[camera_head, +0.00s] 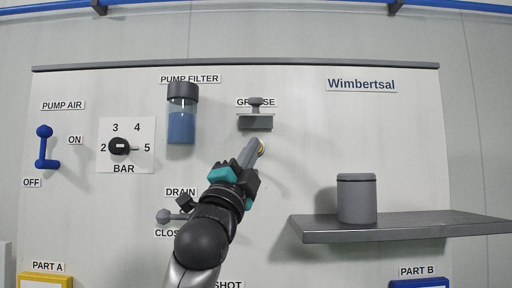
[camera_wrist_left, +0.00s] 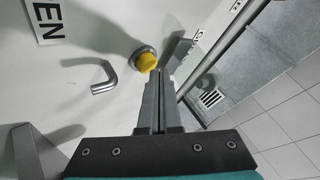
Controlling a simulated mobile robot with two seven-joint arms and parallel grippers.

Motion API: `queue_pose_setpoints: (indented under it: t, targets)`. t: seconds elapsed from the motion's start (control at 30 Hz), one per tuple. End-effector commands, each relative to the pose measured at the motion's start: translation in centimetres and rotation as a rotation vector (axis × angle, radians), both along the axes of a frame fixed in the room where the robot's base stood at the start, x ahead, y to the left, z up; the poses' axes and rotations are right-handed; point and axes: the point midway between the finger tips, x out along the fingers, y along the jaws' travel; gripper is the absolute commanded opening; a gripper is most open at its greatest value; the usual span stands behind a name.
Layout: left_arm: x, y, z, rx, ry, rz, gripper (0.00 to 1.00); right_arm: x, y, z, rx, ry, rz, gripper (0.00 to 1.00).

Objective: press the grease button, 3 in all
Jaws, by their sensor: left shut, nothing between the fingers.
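A round yellow button (camera_head: 261,147) in a grey ring is on the white panel, below the GREASE label (camera_head: 255,102). It is mostly hidden in the head view by my left gripper (camera_head: 253,148). The left wrist view shows the yellow button (camera_wrist_left: 147,61) just beyond the tips of my left gripper (camera_wrist_left: 161,76), slightly left of them. The fingers are shut together and empty, pointing at the panel. I cannot tell whether the tips touch the button. My right gripper is in neither view.
A grey bracket (camera_head: 256,122) projects just above the button. A grey shelf (camera_head: 400,230) with a grey canister (camera_head: 357,200) juts out at the right. The drain lever (camera_head: 170,216) is close to my left arm. The pump filter (camera_head: 181,120) is at upper left.

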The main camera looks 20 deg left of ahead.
Motion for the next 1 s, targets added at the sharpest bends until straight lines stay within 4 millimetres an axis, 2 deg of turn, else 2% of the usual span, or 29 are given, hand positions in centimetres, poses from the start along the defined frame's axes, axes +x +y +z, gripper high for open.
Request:
queue_pose_setpoints:
  t: [1.0]
  targets:
    - [1.01, 0.31, 0.02, 0.000, 0.000, 0.000, 0.00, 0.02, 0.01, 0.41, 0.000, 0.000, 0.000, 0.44]
